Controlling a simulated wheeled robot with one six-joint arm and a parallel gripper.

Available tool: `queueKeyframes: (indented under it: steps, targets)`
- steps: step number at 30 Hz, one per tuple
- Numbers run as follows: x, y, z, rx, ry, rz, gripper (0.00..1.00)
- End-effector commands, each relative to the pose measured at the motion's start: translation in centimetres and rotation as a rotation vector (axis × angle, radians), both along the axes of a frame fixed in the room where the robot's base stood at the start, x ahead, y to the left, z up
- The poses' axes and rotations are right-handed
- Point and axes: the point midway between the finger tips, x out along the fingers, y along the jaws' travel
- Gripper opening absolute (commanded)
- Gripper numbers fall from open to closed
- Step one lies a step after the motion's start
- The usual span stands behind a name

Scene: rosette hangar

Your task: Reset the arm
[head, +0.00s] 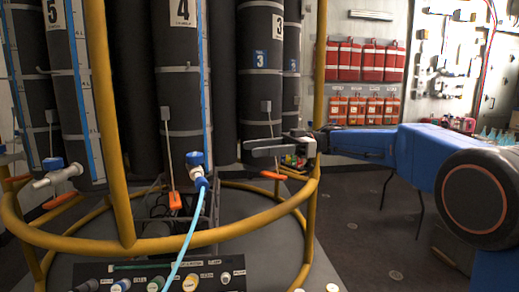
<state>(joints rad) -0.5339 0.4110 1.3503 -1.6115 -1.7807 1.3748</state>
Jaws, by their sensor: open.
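My gripper (281,147) is at the end of my blue arm, which reaches in from the right side of the head view. Its fingers point left, in front of the cylinder marked 3 and close to the yellow frame's upright. The jaws are open and I see nothing held between them. The gap between the fingers is seen nearly edge-on.
Dark bottles numbered 5 (70,90), 4 (180,70) and 3 (260,70) stand inside a yellow tube frame (160,241). A light-blue hose (188,240) hangs from a blue-white valve (197,168). Red bags (365,62) hang behind. Floor at right (365,235) looks mostly clear.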

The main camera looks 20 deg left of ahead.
Motion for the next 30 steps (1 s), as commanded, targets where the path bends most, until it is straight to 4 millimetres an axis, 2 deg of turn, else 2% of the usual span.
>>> queueKeyframes:
  steps: [11,14,17,23,26,30]
  targets:
    - [0.2,-0.1,0.4,0.012,-0.004,-0.022,0.53]
    - [1.0,-0.5,1.9,0.054,-0.018,-0.106,0.53]
    - [2.6,-1.3,4.3,0.122,-0.042,-0.259,0.53]
    - [7.2,-5.3,9.3,0.244,-0.096,-0.648,0.53]
    - [9.5,-8.5,11.0,0.275,-0.118,-0.843,0.53]
    - [12.2,-14.0,12.4,0.285,-0.142,-1.114,0.53]
